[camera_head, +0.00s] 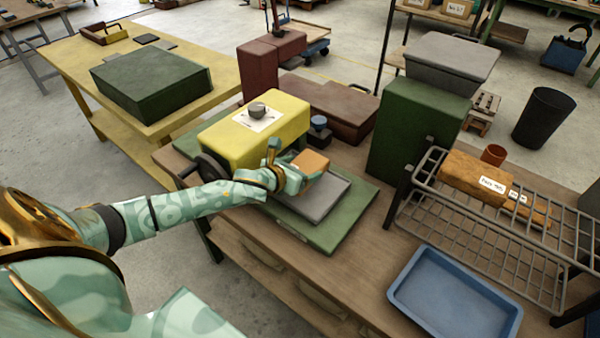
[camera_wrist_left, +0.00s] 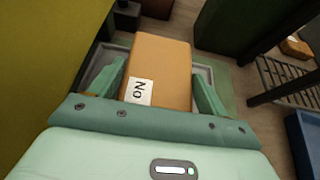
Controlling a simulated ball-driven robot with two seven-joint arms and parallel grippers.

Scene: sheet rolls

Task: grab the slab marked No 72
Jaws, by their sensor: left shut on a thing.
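An orange-tan slab (camera_head: 312,161) is between the fingers of my left gripper (camera_head: 297,174), over the grey plate on the sheet roller's green base. In the left wrist view the slab (camera_wrist_left: 160,65) fills the space between the two green fingers (camera_wrist_left: 162,92), which are shut on it. A white label on it reads "No"; its number is hidden or cut off. I cannot tell whether the slab touches the grey plate (camera_head: 322,205) below. My right gripper is not in view.
The yellow machine body (camera_head: 275,120) stands just behind the gripper. A wire rack (camera_head: 460,215) with labelled brown blocks (camera_head: 475,178) stands to the right, with a blue tray (camera_head: 455,300) in front. A tall green box (camera_head: 415,130) stands behind. Bare bench lies between base and tray.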

